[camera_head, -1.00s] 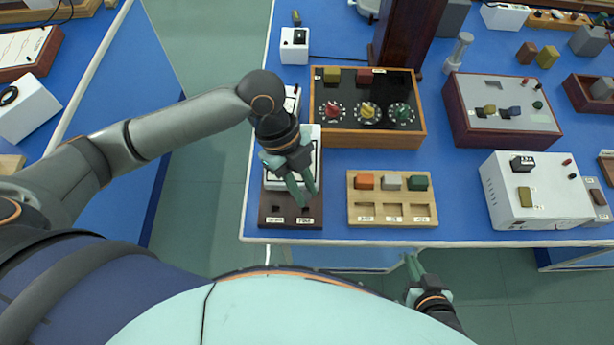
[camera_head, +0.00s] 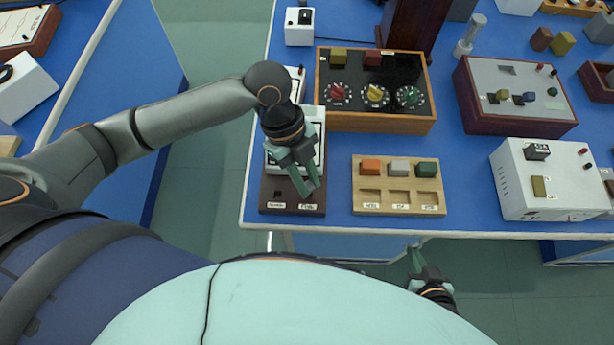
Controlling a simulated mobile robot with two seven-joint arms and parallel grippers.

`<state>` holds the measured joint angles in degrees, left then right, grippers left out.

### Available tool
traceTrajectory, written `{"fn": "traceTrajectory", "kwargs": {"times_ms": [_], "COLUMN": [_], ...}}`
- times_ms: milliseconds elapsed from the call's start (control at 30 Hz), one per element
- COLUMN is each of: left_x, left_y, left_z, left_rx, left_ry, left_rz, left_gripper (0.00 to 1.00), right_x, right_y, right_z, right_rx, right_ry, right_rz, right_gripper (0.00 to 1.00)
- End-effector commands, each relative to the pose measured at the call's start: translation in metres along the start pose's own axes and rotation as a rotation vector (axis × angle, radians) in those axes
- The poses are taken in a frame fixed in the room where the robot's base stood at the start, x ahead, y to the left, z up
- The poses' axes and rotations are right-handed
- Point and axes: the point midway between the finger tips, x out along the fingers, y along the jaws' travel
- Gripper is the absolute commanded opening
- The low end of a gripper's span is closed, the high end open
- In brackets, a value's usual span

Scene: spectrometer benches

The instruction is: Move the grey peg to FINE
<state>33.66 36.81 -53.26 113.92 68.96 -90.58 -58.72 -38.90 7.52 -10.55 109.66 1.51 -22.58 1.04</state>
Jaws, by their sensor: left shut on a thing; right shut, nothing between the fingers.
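A dark brown board (camera_head: 268,208) with two labelled places lies at the front left of the bench. The right label appears to read FINE; a dark opening shows at the left place. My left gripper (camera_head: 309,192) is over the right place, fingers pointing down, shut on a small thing. I take this for the grey peg, but the fingers hide it and I cannot tell whether it is in a hole. My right gripper (camera_head: 414,256) is shut and empty, below the bench's front edge.
A wooden tray (camera_head: 357,184) with orange, grey and green blocks stands right of the board. Behind are a white instrument (camera_head: 312,118) and a dial box (camera_head: 374,123). A white box (camera_head: 547,180) stands at right. Blue bench shows between the tray and white box.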

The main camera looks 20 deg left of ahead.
Motion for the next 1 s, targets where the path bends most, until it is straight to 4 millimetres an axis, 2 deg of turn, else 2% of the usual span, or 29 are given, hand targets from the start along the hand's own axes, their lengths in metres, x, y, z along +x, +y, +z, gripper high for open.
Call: {"fn": "traceTrajectory", "kwargs": {"times_ms": [167,500,867,900,1000], "left_x": [0.011,0.026,0.028,0.028,0.028], "left_y": [0.0,-0.001,0.0,0.0,0.0], "left_z": [0.004,0.01,0.011,0.011,0.011], "left_rx": [0.001,0.001,0.001,0.001,0.001], "left_ry": [0.001,0.001,0.001,0.001,0.001], "left_rz": [-0.001,-0.001,-0.001,0.0,0.0], "left_gripper": [0.0,0.0,0.0,0.25,0.36], "right_x": [0.01,0.013,0.013,0.013,0.013], "right_y": [0.001,0.001,0.001,0.001,0.001], "right_z": [0.011,0.015,0.015,0.015,0.015], "right_rx": [0.0,0.0,0.0,0.0,0.0], "right_ry": [-0.001,-0.001,-0.001,-0.001,-0.001], "right_rz": [0.0,0.0,0.0,0.0,0.0], "right_gripper": [0.0,0.0,0.0,0.0,0.0]}}
